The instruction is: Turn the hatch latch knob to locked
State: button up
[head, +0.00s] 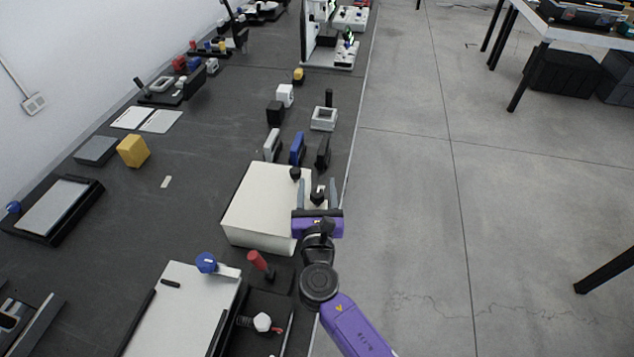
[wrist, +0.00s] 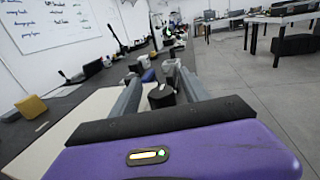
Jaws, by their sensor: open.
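A white box (head: 262,208) stands on the dark bench near its right edge. A black knob (head: 318,196) is at the box's right side, and I take it to be the hatch latch knob. My gripper (head: 319,184) is open, with one grey finger on each side of this knob. In the wrist view the knob (wrist: 161,96) stands between the open fingers (wrist: 157,76), with a light mark on its top. I cannot tell whether the fingers touch it. A second black knob (head: 295,173) is just left of the gripper. The latch's lock markings are not readable.
Blue and black upright blocks (head: 297,149) stand just beyond the box. A white panel with a blue knob (head: 206,262) and a red-handled part (head: 258,262) lie nearer. A yellow block (head: 133,151) is to the left. The floor right of the bench is clear.

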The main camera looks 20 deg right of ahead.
jog(key=shift+x, duration=0.75)
grip_shut()
